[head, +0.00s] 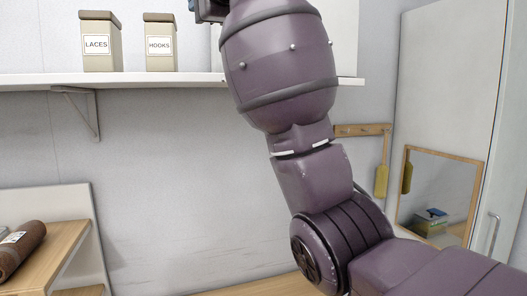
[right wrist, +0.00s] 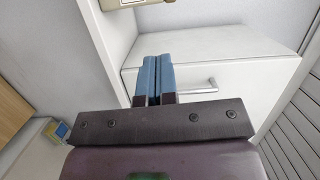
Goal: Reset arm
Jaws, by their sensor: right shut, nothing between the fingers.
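My right arm rises from the lower right across the middle of the head view. Part of my right gripper (head: 208,10) shows at the top edge, cut off by the frame. In the right wrist view my right gripper (right wrist: 156,64) has its two blue fingers together with nothing between them. It is in front of a white drawer front, and I cannot tell how far away. My left gripper is not in view.
A white shelf (head: 35,80) holds a LACES box (head: 100,44) and a HOOKS box (head: 160,46). A brown roll (head: 22,245) lies on a wooden surface at lower left. A mirror (head: 438,190) stands at right. The drawer's handle (right wrist: 198,91) is right of my fingers.

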